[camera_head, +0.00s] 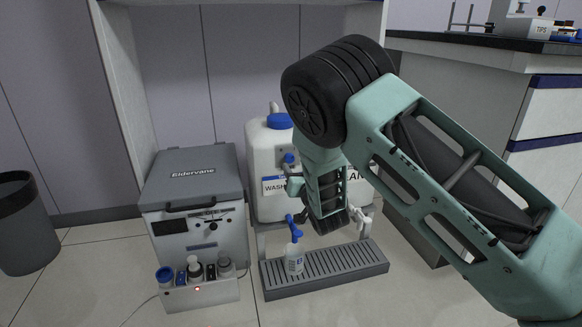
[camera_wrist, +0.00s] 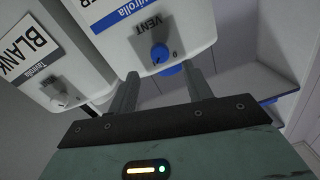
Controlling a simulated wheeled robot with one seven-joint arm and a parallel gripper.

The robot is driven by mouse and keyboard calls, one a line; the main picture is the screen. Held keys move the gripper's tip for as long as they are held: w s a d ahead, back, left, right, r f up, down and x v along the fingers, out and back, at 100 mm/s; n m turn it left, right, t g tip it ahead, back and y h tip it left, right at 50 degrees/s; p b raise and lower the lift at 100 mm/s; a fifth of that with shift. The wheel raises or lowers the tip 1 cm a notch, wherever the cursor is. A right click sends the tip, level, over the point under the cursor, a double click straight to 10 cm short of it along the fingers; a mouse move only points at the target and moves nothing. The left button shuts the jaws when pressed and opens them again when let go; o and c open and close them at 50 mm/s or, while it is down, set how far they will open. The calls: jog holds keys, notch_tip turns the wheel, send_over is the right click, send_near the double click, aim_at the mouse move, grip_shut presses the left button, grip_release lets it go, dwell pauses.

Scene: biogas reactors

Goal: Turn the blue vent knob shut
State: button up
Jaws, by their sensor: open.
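The blue vent knob (camera_wrist: 160,53) sits on the face of a white tank, beside the word VENT, which appears upside down in the wrist view. In the head view, a blue knob (camera_head: 290,159) shows on the white WASH tank (camera_head: 262,150), just above its label. My gripper (camera_wrist: 161,88) is open, its two grey fingers apart and pointing at the tank. The knob lies between the lines of the fingers, beyond their tips, with nothing held. I cannot tell the exact gap. In the head view my arm hides most of the gripper.
The BLANK tank (camera_wrist: 40,62) with a grey knob (camera_wrist: 58,101) stands beside it. A grey-lidded Eldervane box (camera_head: 193,175) stands left. A bench (camera_head: 450,110) stands right.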

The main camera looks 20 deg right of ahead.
aim_at(290, 159)
jog(key=w+b, duration=0.2)
jog(key=w, duration=0.3)
jog(key=shift+w+a+f, duration=0.1)
jog(key=shift+w+f, duration=0.05)
jog(key=shift+w, duration=0.8)
jog(key=c, duration=1)
